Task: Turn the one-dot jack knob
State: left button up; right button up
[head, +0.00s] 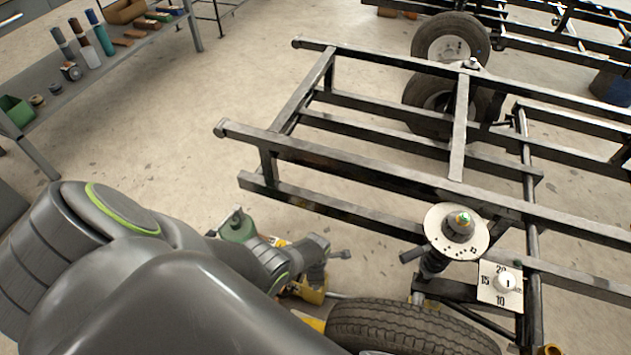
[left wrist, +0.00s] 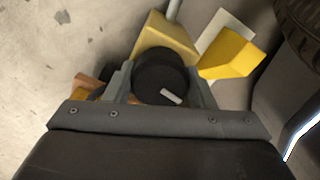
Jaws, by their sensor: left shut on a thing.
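A black round knob (left wrist: 158,75) with a short white mark on top sits between the two fingers of my left gripper (left wrist: 160,82) in the left wrist view. The fingers press on it from both sides. Yellow jack parts (left wrist: 228,55) lie just beyond the knob, and some yellow shows in the head view (head: 313,295) beside the tire. No dot marking on the knob can be made out. In the head view my left arm hides much of the jack. My right gripper does not show.
A black tire (head: 410,326) stands close right of the jack. A black frame (head: 370,170) spans the right side. It carries a round marked plate (head: 437,238) and a white dial numbered 10, 15, 20 (head: 488,293). A shelf (head: 125,60) holds tools at upper left.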

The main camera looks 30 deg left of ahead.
pick_arm(q)
jog(key=shift+n, duration=1.1)
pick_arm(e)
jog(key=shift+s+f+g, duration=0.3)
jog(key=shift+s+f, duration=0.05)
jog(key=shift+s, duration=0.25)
pick_arm(q)
jog(key=shift+a, duration=0.1)
jog(key=o, duration=1)
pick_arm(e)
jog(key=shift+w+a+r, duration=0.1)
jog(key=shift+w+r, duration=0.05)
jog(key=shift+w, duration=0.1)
pick_arm(q)
jog(key=shift+r, duration=0.1)
